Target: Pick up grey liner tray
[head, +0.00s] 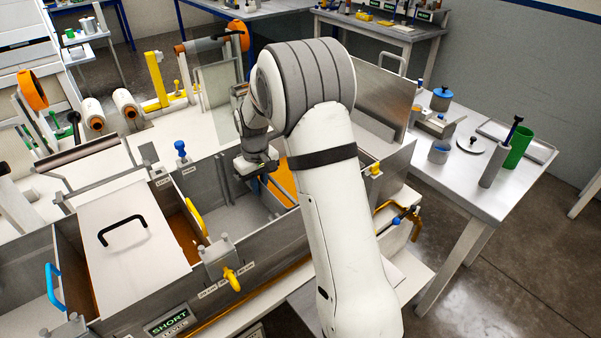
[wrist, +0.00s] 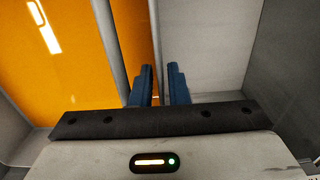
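A grey liner tray (head: 235,212) appears to be the pale grey compartment inside the bath, beside orange resin (head: 280,188). In the wrist view its pale inner face (wrist: 205,45) fills the right of the middle, with the orange resin (wrist: 50,60) to the left. My gripper (head: 262,172) reaches down into the bath at the tray's edge; my arm hides part of the tray. In the wrist view the two blue fingers of my gripper (wrist: 160,82) stand apart, with a thin grey upright edge between them. I cannot tell whether they touch it.
A pale lid with a black handle (head: 123,232) covers the bath's left part. A yellow handle (head: 196,220) and a yellow-tipped clamp (head: 230,275) stand close by. A side table (head: 470,195) at right holds cups and a green cylinder (head: 518,147).

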